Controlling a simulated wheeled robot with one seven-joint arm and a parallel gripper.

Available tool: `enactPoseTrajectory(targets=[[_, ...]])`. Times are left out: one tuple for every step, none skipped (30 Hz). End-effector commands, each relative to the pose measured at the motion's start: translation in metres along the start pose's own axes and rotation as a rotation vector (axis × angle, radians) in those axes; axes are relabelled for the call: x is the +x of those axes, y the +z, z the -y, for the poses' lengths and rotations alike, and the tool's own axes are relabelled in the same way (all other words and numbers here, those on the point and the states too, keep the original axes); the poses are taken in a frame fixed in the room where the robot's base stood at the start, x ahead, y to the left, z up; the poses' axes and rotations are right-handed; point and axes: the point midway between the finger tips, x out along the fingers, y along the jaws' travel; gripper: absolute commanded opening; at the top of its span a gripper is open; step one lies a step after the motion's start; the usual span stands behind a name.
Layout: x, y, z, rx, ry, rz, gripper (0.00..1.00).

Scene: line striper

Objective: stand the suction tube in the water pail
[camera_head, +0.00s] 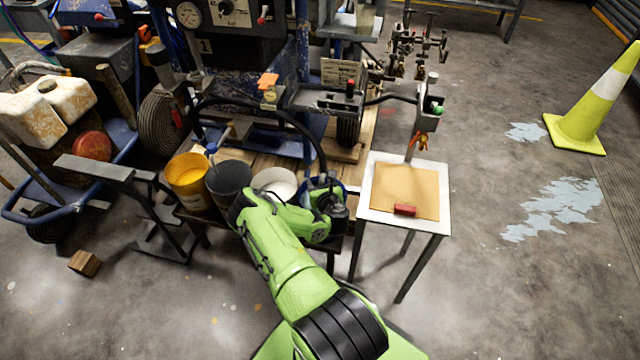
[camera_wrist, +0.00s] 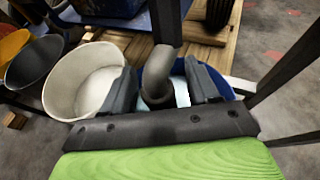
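The blue pail (camera_head: 345,186) stands at the right end of the pail row, partly hidden by my gripper. In the wrist view, its blue rim (camera_wrist: 225,82) surrounds pale water. The grey suction tube (camera_wrist: 162,68) runs down between my fingers over the pail. A dark hose (camera_head: 312,135) arcs down to it from the machine in the head view. My gripper (camera_head: 328,196) is at the pail. In the wrist view, my gripper (camera_wrist: 160,75) has its fingers apart on either side of the tube, with gaps showing. The tube's lower end and its depth in the water are unclear.
A white pail (camera_head: 275,181), a black pail (camera_head: 229,176) and a yellow pail (camera_head: 188,178) stand to the left. A white-rimmed table (camera_head: 377,218) with a red block (camera_head: 404,209) is close on the right. The machine (camera_head: 235,60) stands behind.

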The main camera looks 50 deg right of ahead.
Motion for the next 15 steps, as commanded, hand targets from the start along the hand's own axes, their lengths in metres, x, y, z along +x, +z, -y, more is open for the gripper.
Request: enactPoseTrajectory(targets=[[0.000, 0.000, 0.000, 0.000, 0.000, 0.000, 0.62], [0.000, 0.000, 0.000, 0.000, 0.000, -0.001, 0.62], [0.000, 0.000, 0.000, 0.001, 0.000, -0.001, 0.62], [0.000, -0.001, 0.000, 0.001, 0.000, -0.001, 0.62], [0.000, -0.001, 0.000, 0.001, 0.000, -0.001, 0.62], [0.000, -0.001, 0.000, 0.001, 0.000, -0.001, 0.62], [0.000, -0.002, 0.000, 0.002, 0.000, -0.003, 0.62], [-0.001, -0.002, 0.000, 0.003, -0.001, -0.003, 0.62], [-0.002, -0.002, 0.001, 0.004, -0.003, -0.002, 0.62], [-0.004, -0.001, 0.002, 0.005, -0.004, -0.002, 0.62], [-0.006, -0.001, 0.002, 0.006, -0.005, 0.000, 0.62], [-0.011, -0.001, 0.003, 0.008, -0.009, 0.001, 0.62], [-0.015, -0.001, 0.004, 0.010, -0.009, 0.001, 0.62], [-0.020, -0.001, 0.003, 0.010, -0.010, 0.000, 0.62], [-0.027, 0.001, 0.002, 0.010, -0.007, 0.000, 0.62]])
